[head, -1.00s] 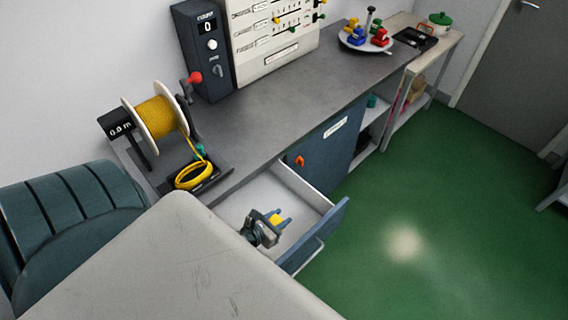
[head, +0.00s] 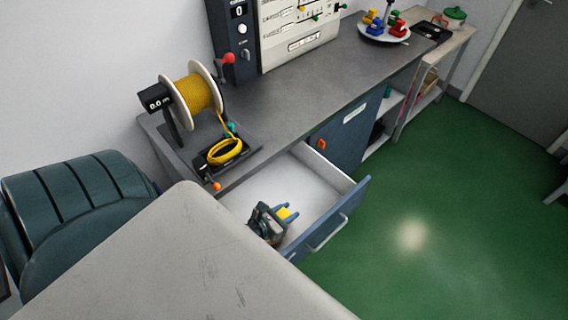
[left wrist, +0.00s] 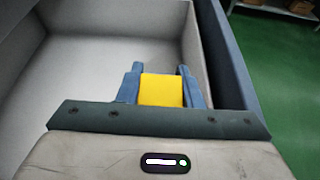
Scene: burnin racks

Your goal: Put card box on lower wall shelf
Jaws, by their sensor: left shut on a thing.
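My left gripper (head: 286,213) is shut on a small yellow thing, which I take for the card box (left wrist: 161,90). In the left wrist view the box sits between the two blue fingers (left wrist: 161,78), with its yellow face towards the camera. In the head view the gripper and box are over the open drawer (head: 325,192) of the bench. The drawer's pale inside (left wrist: 95,65) shows around them in the left wrist view. I cannot tell whether the box touches the drawer floor. My right gripper and the lower wall shelf are not in view.
The grey bench (head: 285,100) carries a yellow cable spool (head: 192,95), a yellow coil (head: 225,151), a panel with switches (head: 310,25) and a round tray (head: 385,37) of coloured pieces. The drawer front (head: 335,222) juts over the open green floor (head: 460,210).

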